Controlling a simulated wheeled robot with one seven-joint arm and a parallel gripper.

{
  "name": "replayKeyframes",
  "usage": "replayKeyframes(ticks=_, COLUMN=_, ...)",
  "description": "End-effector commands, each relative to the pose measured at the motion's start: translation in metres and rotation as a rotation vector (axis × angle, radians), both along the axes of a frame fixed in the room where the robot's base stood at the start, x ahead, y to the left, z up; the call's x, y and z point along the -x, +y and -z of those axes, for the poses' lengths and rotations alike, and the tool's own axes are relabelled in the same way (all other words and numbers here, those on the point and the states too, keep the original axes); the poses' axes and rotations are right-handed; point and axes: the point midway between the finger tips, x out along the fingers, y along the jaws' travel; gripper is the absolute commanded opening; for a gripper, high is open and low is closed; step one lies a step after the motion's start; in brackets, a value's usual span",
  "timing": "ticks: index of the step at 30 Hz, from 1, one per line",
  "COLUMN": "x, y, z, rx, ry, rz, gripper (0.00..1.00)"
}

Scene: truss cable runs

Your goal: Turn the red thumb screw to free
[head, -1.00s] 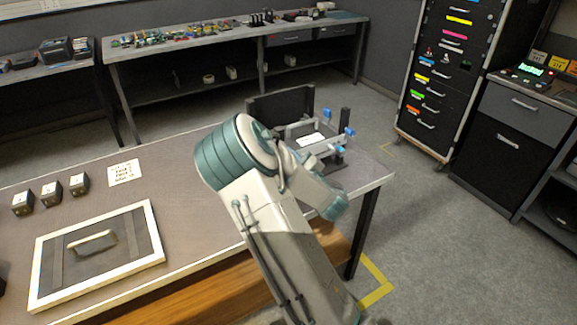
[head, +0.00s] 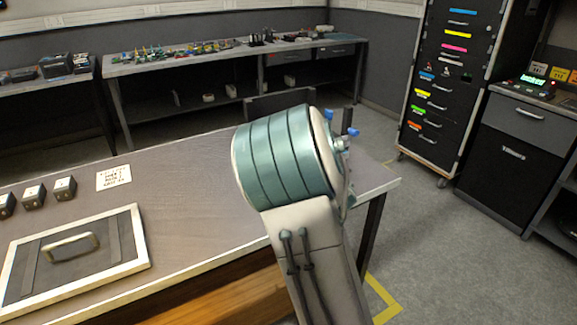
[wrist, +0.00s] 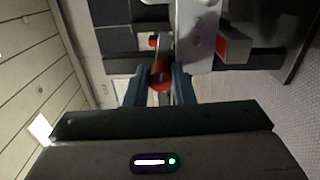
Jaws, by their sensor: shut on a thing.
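The red thumb screw (wrist: 160,73) shows in the wrist view as a round red head on the fixture beside a pale grey plate (wrist: 198,38). My gripper (wrist: 160,88) is shut on it, with one blue-grey finger on each side. The screw's shank and thread are hidden. In the head view my own arm covers the gripper, the screw and most of the fixture. Only a dark post (head: 347,120) and blue knobs (head: 352,132) of the fixture show past the arm.
The bench middle is clear.

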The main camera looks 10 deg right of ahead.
Motion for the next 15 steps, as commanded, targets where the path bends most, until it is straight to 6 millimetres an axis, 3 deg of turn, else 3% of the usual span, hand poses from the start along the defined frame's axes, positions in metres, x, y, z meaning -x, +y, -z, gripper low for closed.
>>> replayKeyframes(ticks=15, x=0.0001, y=0.0001, z=0.0002, rx=0.181, ry=-0.059, rz=0.000, gripper=0.00)
